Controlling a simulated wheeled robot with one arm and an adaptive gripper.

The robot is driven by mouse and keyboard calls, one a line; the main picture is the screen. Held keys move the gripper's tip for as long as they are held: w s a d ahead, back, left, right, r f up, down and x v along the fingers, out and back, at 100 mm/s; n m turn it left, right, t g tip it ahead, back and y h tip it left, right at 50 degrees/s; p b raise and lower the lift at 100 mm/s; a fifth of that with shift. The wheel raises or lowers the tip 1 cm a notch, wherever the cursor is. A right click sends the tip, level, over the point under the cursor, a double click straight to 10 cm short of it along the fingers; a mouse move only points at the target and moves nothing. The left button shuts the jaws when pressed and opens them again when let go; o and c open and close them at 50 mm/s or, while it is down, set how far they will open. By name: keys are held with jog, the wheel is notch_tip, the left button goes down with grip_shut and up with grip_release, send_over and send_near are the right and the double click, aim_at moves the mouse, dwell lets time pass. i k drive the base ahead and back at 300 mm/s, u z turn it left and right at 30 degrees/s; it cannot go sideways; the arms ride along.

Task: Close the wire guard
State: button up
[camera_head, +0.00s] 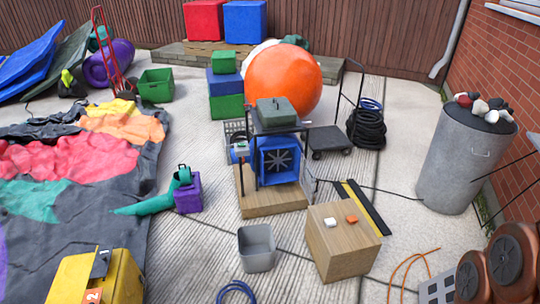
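A blue blower (279,160) with a dark fan stands in a dark frame on a wooden base (272,198), in the middle of the view. The fan face is uncovered towards me. A thin grey panel (309,182) stands out from the blower's right side, seen nearly edge-on; it looks like the wire guard swung open, but it is too small to be sure. A grey mesh piece (235,130) shows behind the frame's left side; I cannot tell what it is. My gripper is not in view.
A wooden box (342,245) with a white and an orange item on top stands front right of the blower. A grey bin (257,248) stands in front. A purple can (187,192) is left; a yellow-black strip (367,207) lies right. Orange cable (402,268) lies at lower right.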

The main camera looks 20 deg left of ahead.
aim_at(302, 168)
jog(key=u, duration=0.4)
jog(key=i, duration=0.45)
jog(key=u, duration=0.85)
jog(key=i, duration=0.95)
jog(key=z, duration=0.4)
jog(key=i, duration=0.85)
jog(key=z, duration=0.65)
